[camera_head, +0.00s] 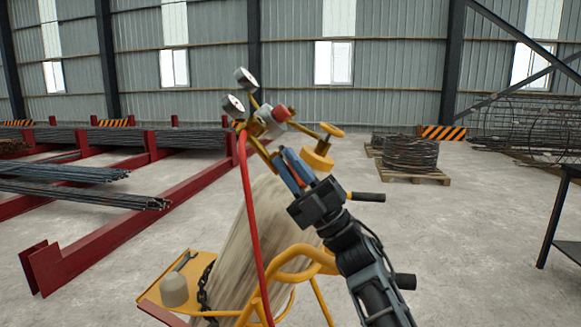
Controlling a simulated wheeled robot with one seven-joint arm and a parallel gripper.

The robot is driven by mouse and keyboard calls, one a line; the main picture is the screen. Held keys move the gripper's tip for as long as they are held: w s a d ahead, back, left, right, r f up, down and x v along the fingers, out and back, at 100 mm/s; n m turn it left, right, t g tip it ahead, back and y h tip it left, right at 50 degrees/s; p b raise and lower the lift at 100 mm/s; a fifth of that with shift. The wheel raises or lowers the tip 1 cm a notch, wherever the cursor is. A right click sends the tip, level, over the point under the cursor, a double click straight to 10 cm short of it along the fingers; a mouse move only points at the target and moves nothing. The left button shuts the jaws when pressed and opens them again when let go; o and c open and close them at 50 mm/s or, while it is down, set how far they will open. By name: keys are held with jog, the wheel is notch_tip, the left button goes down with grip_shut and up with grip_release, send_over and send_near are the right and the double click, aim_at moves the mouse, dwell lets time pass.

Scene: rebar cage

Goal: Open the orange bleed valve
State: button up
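A regulator with two round gauges (240,92) and a red knob (281,112) sits at the top of a tilted, pale cylinder (255,225). To its right, a small orange handwheel (332,130) sits on a short stem above a thicker yellow-orange round part (317,160). I cannot tell for sure which orange part is the bleed valve. My gripper (286,166) points up and left at the brass fittings, just below the red knob and left of the round part. A red-orange strip shows between its blue fingers. I cannot tell whether it is gripped; the fingertips partly hide the fittings.
A red hose (253,220) hangs down from the regulator, left of my gripper. A yellow trolley (297,262) carries the cylinder, with a tray holding a wrench (184,262), and a chain (204,290). Rebar racks (110,225) stand left.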

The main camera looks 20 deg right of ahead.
jog(key=shift+f, duration=0.2)
jog(key=shift+o, duration=0.5)
jog(key=s+d, duration=0.2)
jog(key=s+d+b, duration=0.1)
jog(key=shift+s+d+f, duration=0.4)
jog(key=o, duration=1)
jog(key=s+d, duration=0.2)
jog(key=shift+s+d+r, duration=0.1)
jog(key=shift+s+d, duration=0.2)
jog(key=shift+s, duration=0.05)
jog(key=shift+c, duration=0.2)
jog(key=s+d, duration=0.1)
jog(key=s, duration=0.1)
jog(key=d, duration=0.1)
jog(key=shift+s+d+r, duration=0.25)
jog(key=shift+s+d, duration=0.05)
jog(key=shift+s, duration=0.1)
jog(key=c, duration=1)
jog(key=shift+s+f, duration=0.1)
jog(key=shift+f, duration=0.1)
jog(key=shift+c, duration=0.2)
